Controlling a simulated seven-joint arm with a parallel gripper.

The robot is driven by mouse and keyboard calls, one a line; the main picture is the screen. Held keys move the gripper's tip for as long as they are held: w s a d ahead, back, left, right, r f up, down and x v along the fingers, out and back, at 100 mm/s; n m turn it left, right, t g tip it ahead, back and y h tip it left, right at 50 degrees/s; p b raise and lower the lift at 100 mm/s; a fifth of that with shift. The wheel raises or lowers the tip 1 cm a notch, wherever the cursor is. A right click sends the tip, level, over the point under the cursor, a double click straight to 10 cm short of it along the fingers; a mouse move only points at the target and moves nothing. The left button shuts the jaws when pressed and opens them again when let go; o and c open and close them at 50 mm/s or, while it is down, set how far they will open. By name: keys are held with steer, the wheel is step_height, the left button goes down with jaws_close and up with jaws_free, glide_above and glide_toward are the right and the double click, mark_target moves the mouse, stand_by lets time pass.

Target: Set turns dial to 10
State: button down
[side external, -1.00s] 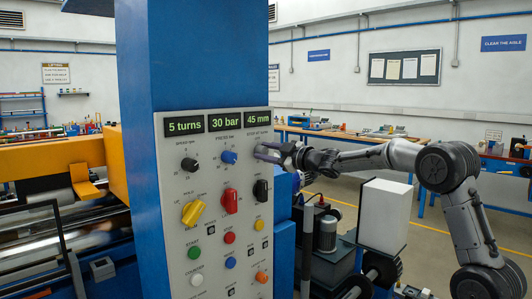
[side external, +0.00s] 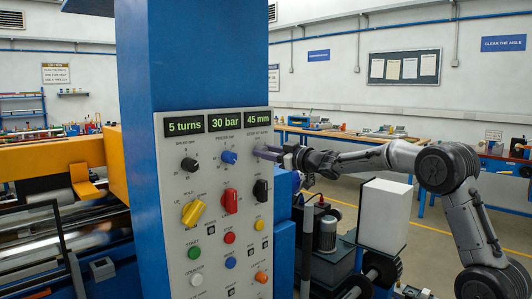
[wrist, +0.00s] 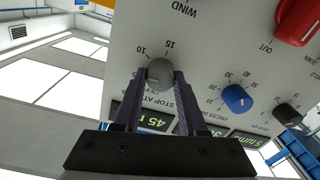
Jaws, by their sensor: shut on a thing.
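A grey round dial (wrist: 160,73) sits on the panel in the wrist view, with 10 and 15 printed beside it and a partly hidden "STOP AT" label below. My gripper (wrist: 160,76) has its two dark purple fingers on either side of this dial, shut on it. In the side external view my gripper (side external: 262,152) reaches the panel's upper right from the right, and its fingers hide the dial. The dial's pointer direction is hard to read. The turns display (side external: 185,126) reads 5 turns.
The panel (side external: 175,215) also carries a black knob (side external: 189,164), a blue knob (side external: 229,157), a red knob (side external: 231,200), a yellow knob (side external: 193,211), a black switch (side external: 260,190) and several push buttons. The black switch is just below my gripper.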

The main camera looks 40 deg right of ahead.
steer(key=m, duration=0.6)
steer(key=shift+m, duration=0.4)
stand_by(0.3)
steer(key=shift+c, duration=2.3)
jaws_free()
steer(key=shift+s+d, duration=0.1)
steer(key=shift+s, duration=0.05)
steer(key=s, duration=1.3)
steer(key=shift+s+f, duration=0.25)
steer(key=shift+s, duration=0.05)
steer(key=shift+d, duration=0.1)
